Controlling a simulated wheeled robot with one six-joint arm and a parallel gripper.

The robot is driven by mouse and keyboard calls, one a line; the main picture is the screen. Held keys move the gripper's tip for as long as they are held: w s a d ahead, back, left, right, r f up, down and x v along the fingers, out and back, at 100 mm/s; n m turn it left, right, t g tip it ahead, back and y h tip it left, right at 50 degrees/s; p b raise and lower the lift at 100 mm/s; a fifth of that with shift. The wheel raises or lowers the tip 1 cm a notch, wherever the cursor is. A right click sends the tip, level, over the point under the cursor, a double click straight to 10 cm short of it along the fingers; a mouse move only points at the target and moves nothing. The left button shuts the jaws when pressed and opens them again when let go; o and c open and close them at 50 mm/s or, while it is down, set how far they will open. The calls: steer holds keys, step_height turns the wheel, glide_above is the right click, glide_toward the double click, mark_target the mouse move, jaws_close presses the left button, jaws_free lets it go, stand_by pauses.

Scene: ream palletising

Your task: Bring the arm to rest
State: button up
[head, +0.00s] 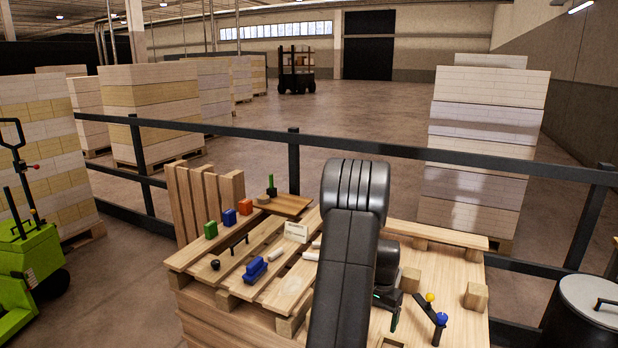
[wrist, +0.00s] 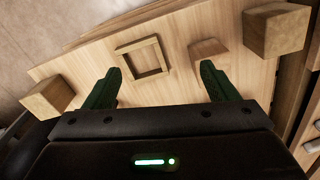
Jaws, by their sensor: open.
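My arm (head: 345,265) rises from the bottom middle of the head view, bends at the top and comes down on its right side over a wooden work surface (head: 455,272). My gripper (head: 394,312) is partly hidden behind the arm there. In the wrist view my gripper (wrist: 160,68) is open, its two green fingers spread apart with nothing held between them. A square wooden frame (wrist: 126,55) lies on the board past the fingertips. A small wooden block (wrist: 208,50) lies near the right fingertip.
Wooden blocks stand at the right (wrist: 275,32) and left (wrist: 48,97) in the wrist view. A black bar with yellow and blue balls (head: 436,320) is right of the gripper. A slatted pallet (head: 240,255) holds small coloured items. A dark railing (head: 455,155) runs behind.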

steer(key=a+f+n+b, duration=0.1)
steer(key=a+n+b, duration=0.1)
steer(key=a, duration=0.5)
steer(key=shift+w+f+n+b, duration=0.25)
steer(key=shift+f+n+b, duration=0.05)
steer(key=shift+n+b, duration=0.15)
steer(key=shift+r, duration=0.15)
